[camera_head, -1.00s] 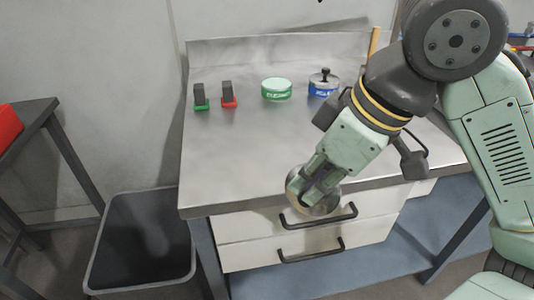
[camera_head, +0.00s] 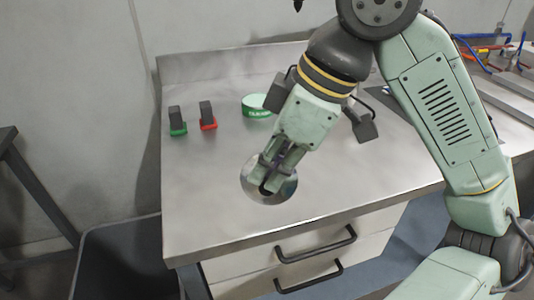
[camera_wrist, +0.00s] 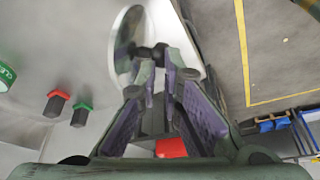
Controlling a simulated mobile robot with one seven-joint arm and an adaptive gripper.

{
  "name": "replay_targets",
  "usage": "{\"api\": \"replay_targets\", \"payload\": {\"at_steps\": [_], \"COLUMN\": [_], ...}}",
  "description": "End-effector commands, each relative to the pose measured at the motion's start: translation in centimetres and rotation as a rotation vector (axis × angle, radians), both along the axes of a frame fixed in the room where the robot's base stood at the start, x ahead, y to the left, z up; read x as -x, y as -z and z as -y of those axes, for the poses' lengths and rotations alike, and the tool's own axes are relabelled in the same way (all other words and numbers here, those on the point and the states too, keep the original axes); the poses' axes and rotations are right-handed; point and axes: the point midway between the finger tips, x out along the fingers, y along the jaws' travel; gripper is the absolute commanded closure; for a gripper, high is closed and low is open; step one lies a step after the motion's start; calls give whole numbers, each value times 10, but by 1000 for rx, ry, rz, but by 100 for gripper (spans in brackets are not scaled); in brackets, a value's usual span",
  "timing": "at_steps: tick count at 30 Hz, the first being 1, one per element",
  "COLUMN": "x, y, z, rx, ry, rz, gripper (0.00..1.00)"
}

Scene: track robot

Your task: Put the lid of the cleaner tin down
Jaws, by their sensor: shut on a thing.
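My gripper (camera_head: 272,176) is shut on the dark knob of a round, shiny metal lid (camera_head: 287,190). In the wrist view the lid (camera_wrist: 126,40) shows beyond the fingertips (camera_wrist: 154,68), with the knob (camera_wrist: 160,50) between them. The lid is over the front part of the steel bench top (camera_head: 215,215); I cannot tell whether it touches. The green cleaner tin (camera_head: 255,106) stands farther back on the bench, partly covered by my arm. Its edge also shows at the left of the wrist view (camera_wrist: 6,76).
A green-based block (camera_head: 177,121) and a red-based block (camera_head: 207,116) stand left of the tin. The bench around the lid is clear. A grey bin (camera_head: 120,260) stands on the floor at the left. Tools (camera_head: 485,50) lie at the far right.

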Motion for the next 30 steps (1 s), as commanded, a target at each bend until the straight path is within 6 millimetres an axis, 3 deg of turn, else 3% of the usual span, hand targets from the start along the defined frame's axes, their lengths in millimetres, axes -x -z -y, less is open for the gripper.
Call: {"api": "replay_targets", "payload": {"at_steps": [6, 10, 15, 22, 30], "x": [-54, -73, -79, -78, -78], "y": [4, 6, 12, 41, 43], "z": [0, 0, 0, 0, 0], "rx": [-2, -1, -1, -2, -1], "ry": [-1, -1, -2, -1, 0], "rz": [-4, -2, -1, -1, 0], "gripper": [100, 100, 100, 100, 100]}}
